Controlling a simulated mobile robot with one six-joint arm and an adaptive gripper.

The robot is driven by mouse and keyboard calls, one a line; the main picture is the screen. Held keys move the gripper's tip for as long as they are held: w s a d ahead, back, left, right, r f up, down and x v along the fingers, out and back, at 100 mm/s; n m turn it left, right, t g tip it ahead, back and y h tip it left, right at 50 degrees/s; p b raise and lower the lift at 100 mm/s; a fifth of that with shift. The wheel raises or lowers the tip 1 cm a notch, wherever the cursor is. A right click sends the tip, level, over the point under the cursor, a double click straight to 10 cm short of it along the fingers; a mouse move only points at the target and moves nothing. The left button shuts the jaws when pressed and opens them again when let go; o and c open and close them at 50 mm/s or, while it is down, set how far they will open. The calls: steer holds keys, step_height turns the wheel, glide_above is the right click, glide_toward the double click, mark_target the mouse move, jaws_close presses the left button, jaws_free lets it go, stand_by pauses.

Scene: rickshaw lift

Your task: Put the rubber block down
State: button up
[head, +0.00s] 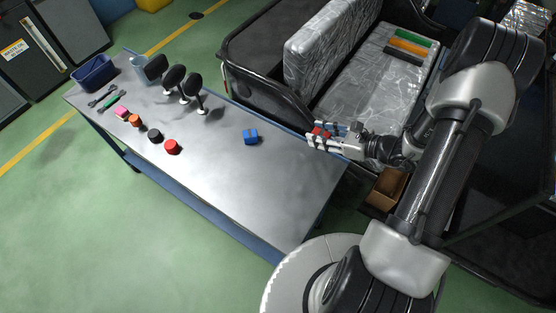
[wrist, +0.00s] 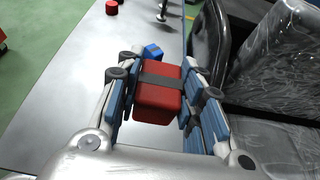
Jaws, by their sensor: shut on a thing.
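The rubber block is most likely the red block with a dark band (wrist: 158,101) that shows between my fingers in the wrist view. My gripper (wrist: 160,95) is shut on it, with the blue-padded fingers on both sides. In the head view my gripper (head: 322,134) is at the right edge of the table (head: 240,190), beside the vehicle seat, and a bit of the red block (head: 318,131) shows between the fingers. I cannot tell how high the block is above the table.
A blue block with a dark band (head: 251,137) lies on the table left of my gripper. A red cylinder (head: 172,147), a black one (head: 154,135), black mirrors (head: 173,78) and a blue bin (head: 94,72) are farther left. The vehicle seat (head: 375,85) stands behind. The table's front middle is clear.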

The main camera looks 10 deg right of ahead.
mark_target(312, 174)
step_height(312, 174, down, 20)
steer(key=b, duration=0.4)
steer(key=shift+f, duration=0.15)
steer(key=shift+f+b, duration=0.15)
steer(key=shift+b, duration=0.3)
steer(key=o, duration=1.1)
steer(key=shift+r, duration=0.2)
